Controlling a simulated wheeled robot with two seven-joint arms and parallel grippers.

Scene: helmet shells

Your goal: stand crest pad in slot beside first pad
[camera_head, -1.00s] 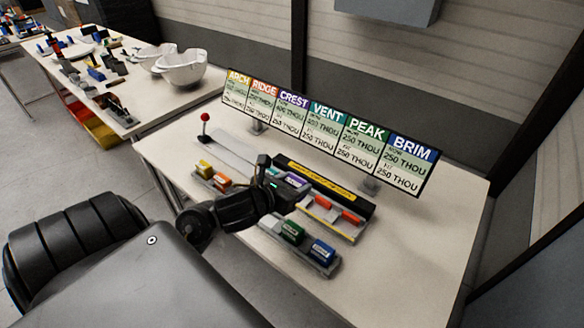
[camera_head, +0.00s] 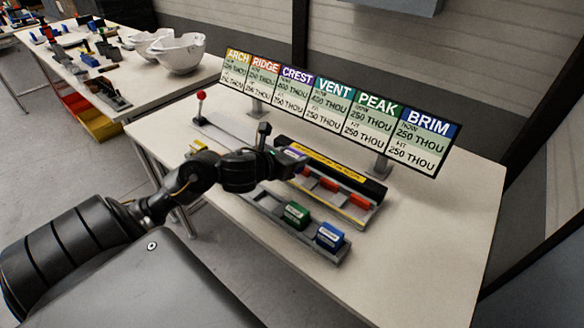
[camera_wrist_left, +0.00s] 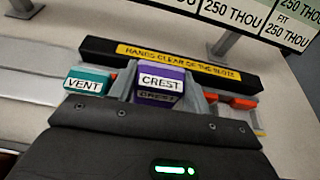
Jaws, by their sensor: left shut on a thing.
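The purple crest pad (camera_wrist_left: 160,85) is between my left gripper's fingers (camera_wrist_left: 160,90) in the left wrist view, its label facing the camera. In the head view my left gripper (camera_head: 276,150) holds the crest pad (camera_head: 292,153) at the left part of the black slotted fixture (camera_head: 335,168). A teal vent pad (camera_wrist_left: 88,82) sits just left of the gripper in the wrist view; in the head view my gripper hides it. I cannot tell whether the crest pad touches the fixture, and the slot beneath it is hidden. My right gripper is not in view.
A front rack (camera_head: 268,212) holds a green pad (camera_head: 295,213) and a blue pad (camera_head: 330,236). Red pieces (camera_head: 330,184) show in the fixture. A sign board (camera_head: 335,110) stands behind it. A red-knobbed lever (camera_head: 201,96) is at left. The table's right side is clear.

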